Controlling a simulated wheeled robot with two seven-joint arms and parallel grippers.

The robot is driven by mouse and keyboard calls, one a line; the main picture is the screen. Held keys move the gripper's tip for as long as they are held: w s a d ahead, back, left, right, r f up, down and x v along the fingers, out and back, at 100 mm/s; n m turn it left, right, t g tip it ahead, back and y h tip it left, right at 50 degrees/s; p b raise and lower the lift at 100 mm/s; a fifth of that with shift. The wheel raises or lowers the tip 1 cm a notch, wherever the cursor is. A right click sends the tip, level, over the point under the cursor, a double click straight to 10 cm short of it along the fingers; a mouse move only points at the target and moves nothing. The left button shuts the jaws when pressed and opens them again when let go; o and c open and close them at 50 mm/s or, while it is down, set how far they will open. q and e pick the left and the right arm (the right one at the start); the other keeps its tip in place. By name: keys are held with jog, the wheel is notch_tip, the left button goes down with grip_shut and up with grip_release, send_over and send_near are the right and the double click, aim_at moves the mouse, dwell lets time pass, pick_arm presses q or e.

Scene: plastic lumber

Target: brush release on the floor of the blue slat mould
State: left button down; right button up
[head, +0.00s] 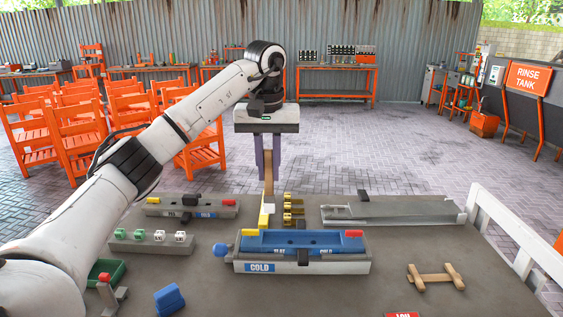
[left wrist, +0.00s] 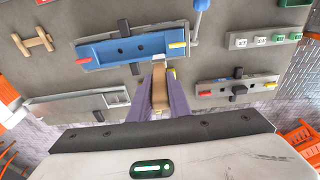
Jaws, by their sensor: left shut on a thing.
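The blue slat mould (head: 305,241) sits in a grey block marked COLD (head: 330,267), with a yellow tab at its left end and a red tab at its right. It also shows in the left wrist view (left wrist: 135,47). My left gripper (head: 268,176) is shut on the brush (head: 268,188), a pale wooden-handled tool pointing down between the purple fingers. The brush also shows in the left wrist view (left wrist: 160,92). Its lower end is by the mould's back edge, near the yellow-tab end; I cannot tell whether it touches. My right gripper is not in view.
Several brass pieces (head: 293,209) stand just behind the mould. A second grey mould (head: 190,209) and a rack of marked cubes (head: 152,241) lie left, a long grey tray (head: 390,212) right. A wooden piece (head: 436,278) and blue block (head: 169,299) are in front.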

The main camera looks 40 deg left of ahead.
aim_at(268, 195)
pick_arm(q)
jog(key=shift+s, duration=0.35)
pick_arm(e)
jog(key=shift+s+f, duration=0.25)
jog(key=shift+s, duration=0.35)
pick_arm(q)
jog(key=shift+w+f+b, duration=0.1)
jog(key=shift+f+b, duration=1.05)
jog(key=shift+f, duration=2.7)
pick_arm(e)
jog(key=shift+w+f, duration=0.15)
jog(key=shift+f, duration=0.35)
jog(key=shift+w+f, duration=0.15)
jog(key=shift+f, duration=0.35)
pick_arm(q)
jog(key=shift+p, duration=0.5)
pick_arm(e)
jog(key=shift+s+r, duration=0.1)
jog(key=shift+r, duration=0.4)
pick_arm(q)
jog(key=shift+p, duration=0.55)
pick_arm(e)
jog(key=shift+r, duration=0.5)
